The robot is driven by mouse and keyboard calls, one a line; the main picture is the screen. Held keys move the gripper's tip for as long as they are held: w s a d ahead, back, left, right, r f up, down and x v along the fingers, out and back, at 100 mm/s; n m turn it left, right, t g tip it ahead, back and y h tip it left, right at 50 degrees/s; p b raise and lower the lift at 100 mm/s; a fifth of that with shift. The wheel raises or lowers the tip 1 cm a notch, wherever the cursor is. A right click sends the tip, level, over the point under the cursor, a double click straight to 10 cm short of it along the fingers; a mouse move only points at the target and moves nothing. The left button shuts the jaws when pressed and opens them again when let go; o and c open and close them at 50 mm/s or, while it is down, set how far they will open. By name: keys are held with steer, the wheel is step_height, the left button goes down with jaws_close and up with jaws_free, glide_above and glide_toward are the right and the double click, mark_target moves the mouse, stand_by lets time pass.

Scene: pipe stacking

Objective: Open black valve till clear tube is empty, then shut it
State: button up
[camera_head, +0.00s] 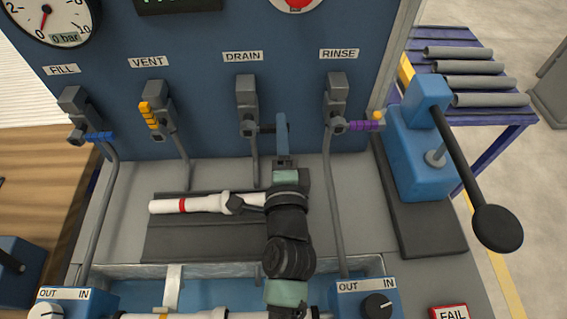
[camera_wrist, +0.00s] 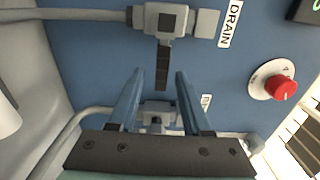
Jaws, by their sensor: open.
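The black valve handle (camera_wrist: 164,66) shows in the wrist view, attached to the grey DRAIN valve (camera_wrist: 163,19). In the head view the DRAIN valve (camera_head: 247,100) is on the blue panel, and its dark handle (camera_head: 266,128) points right, crosswise to the pipe, partly hidden by my gripper. My gripper (camera_head: 282,122) has its blue fingers at the handle. In the wrist view my gripper (camera_wrist: 160,74) is open, with the handle between the fingertips and a gap on each side. I cannot make out the clear tube in either view.
FILL (camera_head: 100,136) has a blue handle, VENT (camera_head: 148,114) a yellow one, RINSE (camera_head: 362,126) a purple one. A white pipe with a red band (camera_head: 183,205) lies on a dark mat below my arm. A blue press with a long lever (camera_head: 465,165) stands right.

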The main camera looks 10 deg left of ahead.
steer(key=b+v, duration=0.1)
steer(key=v, duration=0.7)
steer(key=shift+b, duration=0.3)
steer(key=shift+r, duration=0.1)
steer(key=w+d+r+n+t+p, duration=0.1)
steer(key=r+n+t, duration=0.15)
steer(key=r, duration=0.75)
steer(key=w+r+n+t+p, duration=0.15)
steer(key=r+n, duration=0.25)
steer(key=r, duration=0.5)
steer(key=w+d+r+n+t+p, duration=0.1)
steer(key=w+r+n+p, duration=0.15)
steer(key=r, duration=0.75)
steer(key=s+d+r+n+t+h, duration=0.1)
steer(key=s+r+n, duration=0.1)
steer(key=r, duration=0.6)
steer(key=s+d+r+n+t+h+p, duration=0.1)
steer(key=s+r, duration=0.3)
steer(key=r, duration=0.4)
steer(key=s+d+r+n+t+h+p, duration=0.1)
steer(key=s+d+r+n+t+h, duration=0.2)
steer(key=r, duration=0.5)
steer(key=shift+s, duration=0.2)
